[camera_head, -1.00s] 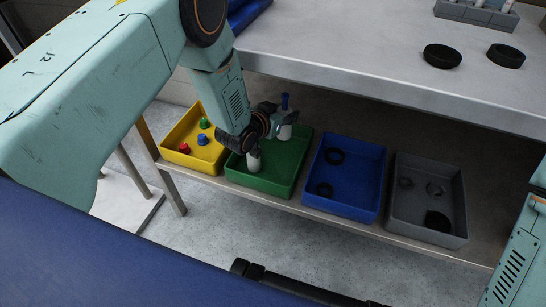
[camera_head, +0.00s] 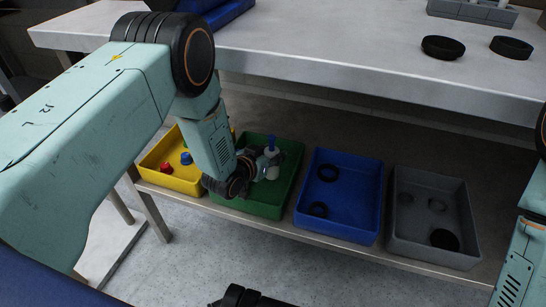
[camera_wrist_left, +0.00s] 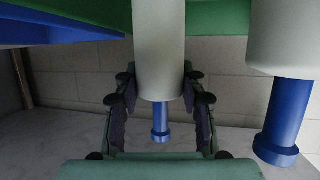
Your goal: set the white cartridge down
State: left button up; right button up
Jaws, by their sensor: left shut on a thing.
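My left gripper (camera_head: 263,164) reaches down over the green bin (camera_head: 291,185) on the lower shelf. It is shut on a white cartridge (camera_head: 273,173) with a blue nozzle pointing up. The left wrist view shows this cartridge (camera_wrist_left: 158,45) between the two fingers (camera_wrist_left: 160,100). I cannot tell whether its base touches the bin floor, as the bottom is hidden. A second white cartridge (camera_wrist_left: 284,40) with a blue nozzle stands close beside it, at the right of the wrist view. In the head view my wrist hides that one.
A yellow bin (camera_head: 160,176) with red, blue and green pieces stands left of the green one. A blue bin (camera_head: 349,205) and a grey bin (camera_head: 410,222), both holding black rings, stand to the right. The table edge (camera_head: 390,82) overhangs behind. Two black rings lie on the table.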

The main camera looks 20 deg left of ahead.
pick_arm(q)
jog(key=shift+w+f, duration=0.1)
jog(key=shift+f, duration=0.1)
jog(key=shift+s+r, duration=0.2)
jog(key=shift+r, duration=0.05)
jog(key=shift+w+f, duration=0.1)
jog(key=shift+f, duration=0.45)
jog(key=o, duration=1.2)
jog(key=shift+f, duration=0.1)
